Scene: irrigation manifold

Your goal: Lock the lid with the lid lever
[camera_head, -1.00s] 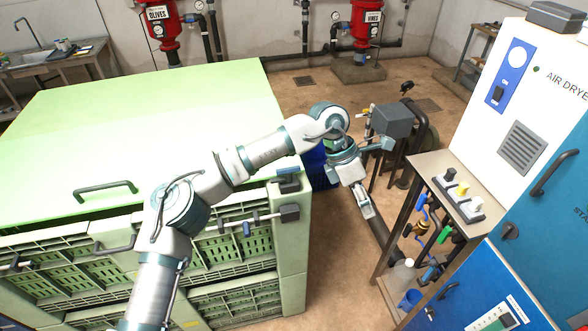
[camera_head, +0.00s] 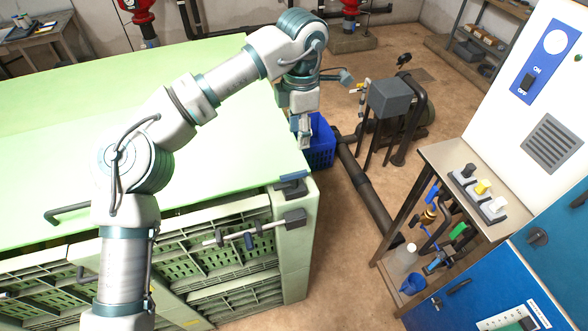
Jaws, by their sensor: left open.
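The pale green lid (camera_head: 225,140) lies over the large green crate-like bin (camera_head: 297,255). A dark blue-grey lever-like piece (camera_head: 291,180) sits at the lid's front right corner. Below it, a grey rod with a dark block (camera_head: 294,217) runs across the bin's front. I cannot tell for sure which of these is the lid lever. My left gripper (camera_head: 304,144) points down just beyond the lid's right edge, above and behind the corner piece and apart from it. It is open with nothing between its fingers. My right gripper is not in view.
A blue crate (camera_head: 321,148) stands on the floor behind my left gripper. A grey box on pipes (camera_head: 390,97) and a metal side table (camera_head: 445,160) stand to the right. A dark handle (camera_head: 66,212) sits on the lid's front edge. Floor is free right of the bin.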

